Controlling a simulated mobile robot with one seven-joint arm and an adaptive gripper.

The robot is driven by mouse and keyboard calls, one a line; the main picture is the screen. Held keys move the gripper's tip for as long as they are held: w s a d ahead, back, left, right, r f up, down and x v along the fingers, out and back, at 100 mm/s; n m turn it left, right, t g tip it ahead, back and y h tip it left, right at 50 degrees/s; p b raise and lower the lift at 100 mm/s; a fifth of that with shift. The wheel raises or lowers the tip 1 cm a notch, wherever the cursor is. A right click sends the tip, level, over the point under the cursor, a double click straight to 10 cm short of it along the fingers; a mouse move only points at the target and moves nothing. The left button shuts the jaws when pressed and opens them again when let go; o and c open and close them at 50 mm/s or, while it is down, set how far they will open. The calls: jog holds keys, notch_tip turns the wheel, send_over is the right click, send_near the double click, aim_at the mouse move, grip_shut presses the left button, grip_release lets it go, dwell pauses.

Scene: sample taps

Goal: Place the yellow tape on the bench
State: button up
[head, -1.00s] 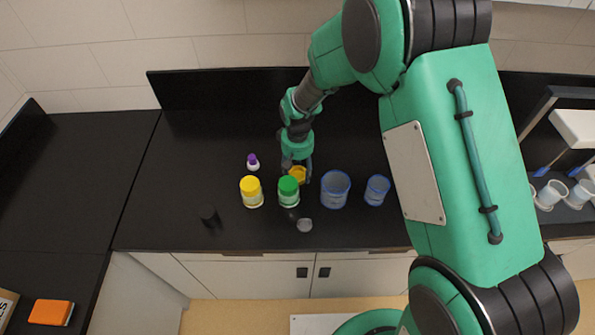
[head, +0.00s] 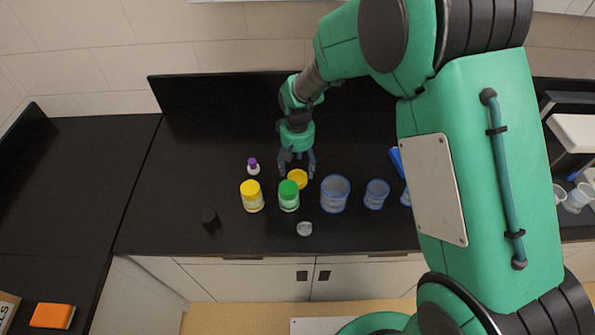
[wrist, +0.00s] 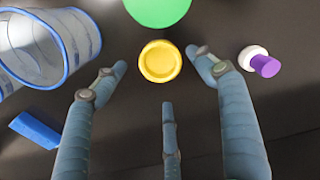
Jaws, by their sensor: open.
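The yellow tape (head: 298,178) is a small round roll lying on the black bench (head: 350,238), just behind the green-lidded jar (head: 288,195). My gripper (head: 297,168) is above and just behind it, pointing down, with its fingers spread and nothing between them. In the wrist view the tape (wrist: 160,61) lies flat beyond the fingertips, roughly centred between the two outer fingers of my gripper (wrist: 160,75). It shows whole there, apart from the fingers.
A yellow-lidded jar (head: 251,196) and a purple-capped bottle (head: 253,166) stand left of the tape. Blue-rimmed beakers (head: 335,194) stand to the right. A small grey round thing (head: 304,229) and a black cylinder (head: 210,220) are nearer the front.

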notch_tip(320, 180, up, 6)
jog(key=shift+r+p, duration=0.25)
jog(key=shift+p, duration=0.1)
dwell(0.6)
jog(key=s+d+r+m+t, duration=0.1)
jog(key=s+d+r, duration=0.4)
jog(key=r, duration=0.5)
jog(key=s+d+r+m+t, duration=0.1)
jog(key=s+d+r+t, duration=0.1)
jog(key=s+d+r, duration=0.55)
jog(key=s+d+r+m+t, duration=0.1)
jog(key=s+d+r, duration=0.2)
jog(key=s, duration=0.6)
jog(key=s+d+r+m+t, duration=0.1)
jog(key=s+d+r, duration=0.3)
jog(key=s+r, duration=0.3)
jog(key=shift+s+d+m+t, duration=0.2)
jog(key=shift+s+m+t, duration=0.1)
jog(key=shift+s, duration=0.6)
